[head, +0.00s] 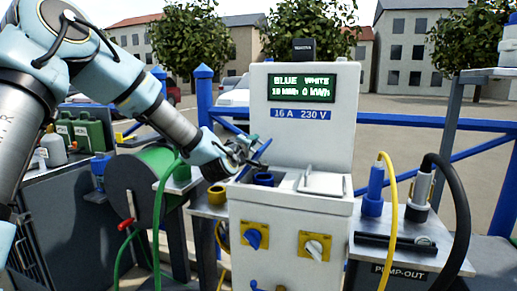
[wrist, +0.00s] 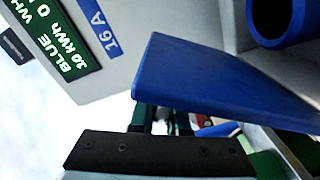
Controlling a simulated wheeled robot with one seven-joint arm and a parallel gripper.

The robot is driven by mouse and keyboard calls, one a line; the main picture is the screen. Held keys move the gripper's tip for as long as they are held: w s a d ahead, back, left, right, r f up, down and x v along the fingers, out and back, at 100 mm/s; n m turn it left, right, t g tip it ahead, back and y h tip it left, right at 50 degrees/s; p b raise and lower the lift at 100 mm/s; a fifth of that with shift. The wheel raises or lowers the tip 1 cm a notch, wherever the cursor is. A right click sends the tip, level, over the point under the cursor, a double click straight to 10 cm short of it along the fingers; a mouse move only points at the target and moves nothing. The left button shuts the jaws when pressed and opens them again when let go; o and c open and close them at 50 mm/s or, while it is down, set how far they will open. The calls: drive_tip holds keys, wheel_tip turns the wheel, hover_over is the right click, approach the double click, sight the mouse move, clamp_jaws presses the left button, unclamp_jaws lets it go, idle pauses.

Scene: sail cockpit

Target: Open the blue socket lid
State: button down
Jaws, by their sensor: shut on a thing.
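The blue socket lid (head: 263,148) stands raised and tilted above the left socket on the white power pedestal (head: 291,226). The blue socket (head: 263,179) under it is uncovered, with its round opening showing. My gripper (head: 250,149) is at the lid's left side, shut on the lid. In the wrist view the lid (wrist: 215,88) is a large blue plate close to the camera, beside the dark finger (wrist: 150,155) of my gripper. The socket (wrist: 278,18) shows as a blue ring at the top right. The exact contact between fingers and lid is partly hidden.
A pale lid with a handle (head: 323,184) sits right of the blue socket. The pedestal's upright display panel (head: 303,88) rises behind. Blue and white knobs are on its front. A green hose reel (head: 146,193) stands left; yellow and black hoses (head: 391,215) stand right.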

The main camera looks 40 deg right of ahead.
drive_tip(key=shift+w+a+r, duration=0.15)
drive_tip(key=shift+w+a, duration=0.05)
drive_tip(key=shift+w, duration=0.15)
idle(0.3)
drive_tip(key=c, duration=0.9)
unclamp_jaws()
drive_tip(key=shift+a, duration=0.1)
drive_tip(key=b+v, duration=0.1)
drive_tip(key=v, duration=0.9)
drive_tip(key=shift+s+a, duration=0.15)
drive_tip(key=shift+a, duration=0.15)
